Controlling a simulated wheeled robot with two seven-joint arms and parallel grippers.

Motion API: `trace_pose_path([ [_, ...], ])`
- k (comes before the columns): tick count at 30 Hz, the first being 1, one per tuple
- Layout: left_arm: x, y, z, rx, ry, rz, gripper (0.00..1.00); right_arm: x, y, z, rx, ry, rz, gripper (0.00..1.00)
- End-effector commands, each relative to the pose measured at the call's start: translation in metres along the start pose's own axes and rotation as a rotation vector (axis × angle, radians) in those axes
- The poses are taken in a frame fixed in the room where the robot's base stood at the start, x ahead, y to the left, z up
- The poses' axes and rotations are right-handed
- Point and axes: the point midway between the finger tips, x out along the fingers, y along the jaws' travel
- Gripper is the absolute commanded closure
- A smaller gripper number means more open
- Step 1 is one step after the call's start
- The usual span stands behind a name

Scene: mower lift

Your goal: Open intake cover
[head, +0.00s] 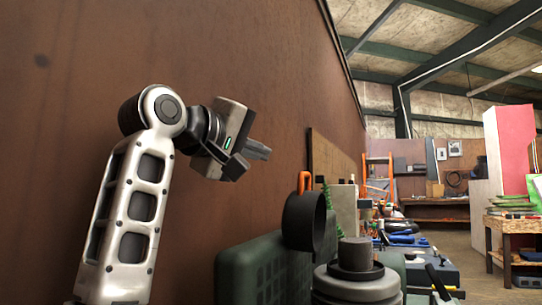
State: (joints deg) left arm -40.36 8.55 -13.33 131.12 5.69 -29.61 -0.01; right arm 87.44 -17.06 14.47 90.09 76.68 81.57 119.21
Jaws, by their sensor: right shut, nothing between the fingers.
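A black round ring-like part (304,220) stands upright at that body's right end, apart from the gripper. I cannot tell for certain which part is the intake cover. A grey stepped round part (356,268) is at the bottom, right of the ring.
The brown wall (240,50) runs close along the left. Farther back are an orange ladder (378,175), a cluttered bench (435,203) and a wooden table (518,232) at the right. Open air lies between the gripper and the green body.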

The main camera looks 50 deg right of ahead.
Motion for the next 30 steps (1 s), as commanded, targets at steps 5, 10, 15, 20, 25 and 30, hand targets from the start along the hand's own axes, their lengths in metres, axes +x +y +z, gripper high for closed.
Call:
trace_pose_path([
  [5,0.000,0.000,0.000,0.000,0.000,0.000,0.64,-0.007,0.000,0.000,-0.001,-0.001,0.000,1.00],
  [10,0.000,0.000,-0.001,0.000,0.000,0.000,0.64,-0.007,0.001,0.000,-0.001,-0.001,0.001,1.00],
  [15,-0.011,0.003,-0.018,0.001,-0.006,-0.001,0.64,-0.009,0.023,-0.010,0.000,0.000,0.001,1.00],
  [20,-0.020,0.002,-0.028,0.001,-0.028,-0.011,0.64,-0.012,0.048,-0.021,0.000,0.000,0.001,1.00],
  [25,-0.026,-0.001,-0.037,0.002,-0.037,-0.026,0.64,-0.014,0.067,-0.029,-0.001,0.000,0.000,1.00],
  [30,-0.030,-0.001,-0.046,-0.002,-0.044,-0.033,0.64,-0.015,0.083,-0.036,-0.001,0.000,0.001,1.00],
])
